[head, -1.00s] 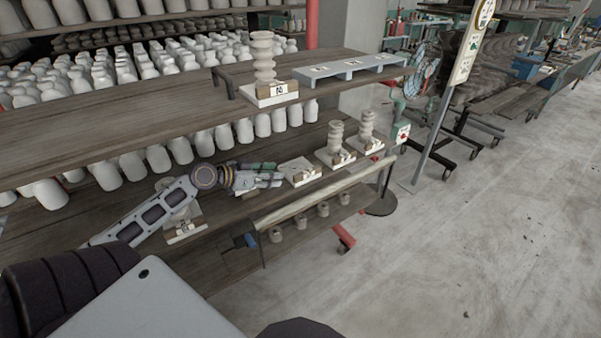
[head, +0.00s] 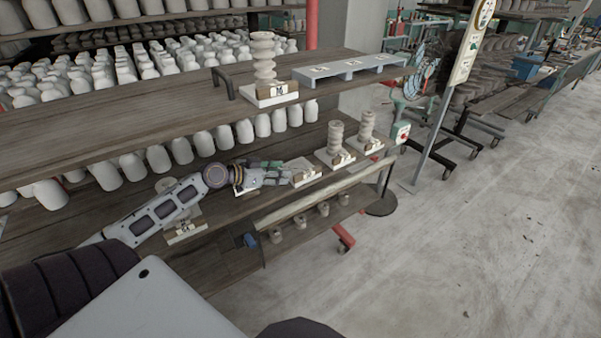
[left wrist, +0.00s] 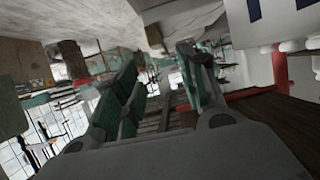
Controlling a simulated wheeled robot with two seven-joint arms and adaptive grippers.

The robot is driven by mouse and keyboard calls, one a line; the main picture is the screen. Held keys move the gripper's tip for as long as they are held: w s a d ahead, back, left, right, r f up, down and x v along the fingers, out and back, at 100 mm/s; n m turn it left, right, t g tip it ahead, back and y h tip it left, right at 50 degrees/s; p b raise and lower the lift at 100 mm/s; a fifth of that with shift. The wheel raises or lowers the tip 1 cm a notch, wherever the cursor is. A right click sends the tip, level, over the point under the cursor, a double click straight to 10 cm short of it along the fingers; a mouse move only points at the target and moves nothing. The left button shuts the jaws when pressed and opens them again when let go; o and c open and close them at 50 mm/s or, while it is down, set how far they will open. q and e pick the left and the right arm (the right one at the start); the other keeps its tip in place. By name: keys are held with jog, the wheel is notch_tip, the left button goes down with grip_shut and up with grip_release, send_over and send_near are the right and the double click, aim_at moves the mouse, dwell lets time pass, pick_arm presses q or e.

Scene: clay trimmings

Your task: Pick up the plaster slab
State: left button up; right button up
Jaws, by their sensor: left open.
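A pale plaster slab (head: 305,172) with no clay stack on it lies on the lower shelf in the head view. My left gripper (head: 284,175) reaches in from the left with its fingers at the slab's left side. I cannot tell whether they touch it. In the left wrist view the gripper (left wrist: 160,88) is open, its two green-padded fingers apart with nothing clearly between them. A pale surface with dark marks shows at the top right there; I cannot tell which object it belongs to. My right gripper is not in view.
Two slabs with ribbed clay stacks (head: 336,138) (head: 367,127) stand to the right on the same shelf. The upper shelf (head: 140,115) hangs above my arm, carrying another stack (head: 264,60) and a blue-grey rack (head: 350,68). Open floor (head: 460,250) lies right.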

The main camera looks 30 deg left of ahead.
aim_at(306, 171)
pick_arm(q)
jog(key=shift+x, duration=2.7)
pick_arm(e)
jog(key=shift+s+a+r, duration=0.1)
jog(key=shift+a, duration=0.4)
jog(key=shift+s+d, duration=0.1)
pick_arm(q)
jog(key=shift+w+d+f, duration=0.15)
jog(key=shift+w, duration=0.1)
jog(key=shift+w+d+f+p, duration=0.1)
jog(key=shift+w+d+p, duration=0.1)
jog(key=shift+w+p, duration=0.15)
jog(key=shift+w+d+f, duration=0.15)
jog(key=shift+w+f, duration=0.05)
jog(key=shift+w, duration=0.2)
jog(key=shift+w+d+f, duration=0.25)
jog(key=shift+w, duration=0.35)
jog(key=shift+w+d+f, duration=0.1)
jog(key=shift+w+f, duration=0.1)
jog(key=shift+w, duration=0.2)
jog(key=shift+w+d+f, duration=0.15)
jog(key=shift+w, duration=0.1)
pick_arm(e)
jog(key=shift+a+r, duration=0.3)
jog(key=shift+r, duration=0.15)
